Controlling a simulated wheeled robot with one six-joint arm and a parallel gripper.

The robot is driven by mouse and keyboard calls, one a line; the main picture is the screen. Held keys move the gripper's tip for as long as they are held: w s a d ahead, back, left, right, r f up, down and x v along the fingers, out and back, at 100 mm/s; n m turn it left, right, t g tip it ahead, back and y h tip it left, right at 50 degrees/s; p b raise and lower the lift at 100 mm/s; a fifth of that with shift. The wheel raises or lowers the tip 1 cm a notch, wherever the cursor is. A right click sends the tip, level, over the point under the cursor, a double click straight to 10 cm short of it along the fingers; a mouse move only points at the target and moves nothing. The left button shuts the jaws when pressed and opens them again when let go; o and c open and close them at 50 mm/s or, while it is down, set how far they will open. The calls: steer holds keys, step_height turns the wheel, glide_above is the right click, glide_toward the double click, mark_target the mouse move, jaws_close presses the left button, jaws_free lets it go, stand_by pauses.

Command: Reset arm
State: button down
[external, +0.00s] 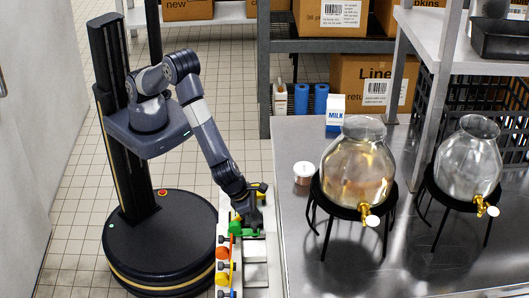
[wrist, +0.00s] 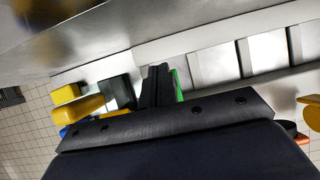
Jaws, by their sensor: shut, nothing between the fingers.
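My arm reaches down from its column to the left end of the metal counter. My gripper (external: 250,222) is low over a narrow metal rail unit (external: 257,272) at the counter's left edge. In the wrist view the dark fingers of my gripper (wrist: 157,82) are together with nothing between them. A green piece (external: 237,229) is close beside the fingers; only a thin green strip (wrist: 178,84) of it shows in the wrist view. I cannot tell whether the fingers touch it.
Orange (external: 222,253), yellow (external: 222,279) and blue pieces line the unit's edge; another yellow piece (external: 260,187) is behind. On the counter stand a small cup (external: 303,172), a milk carton (external: 335,110) and two glass dispensers (external: 358,165) (external: 468,163) on black stands. The tiled floor behind my base is clear.

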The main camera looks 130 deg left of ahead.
steer(key=s+d+r+t+y+b, duration=0.2)
steer(key=s+d+b, duration=0.7)
steer(key=s+d, duration=0.1)
steer(key=shift+s+d+r, duration=0.25)
steer(key=shift+d+r, duration=0.05)
steer(key=shift+s+d+r, duration=0.1)
steer(key=shift+s+d, duration=0.05)
steer(key=shift+s, duration=0.05)
stand_by(0.3)
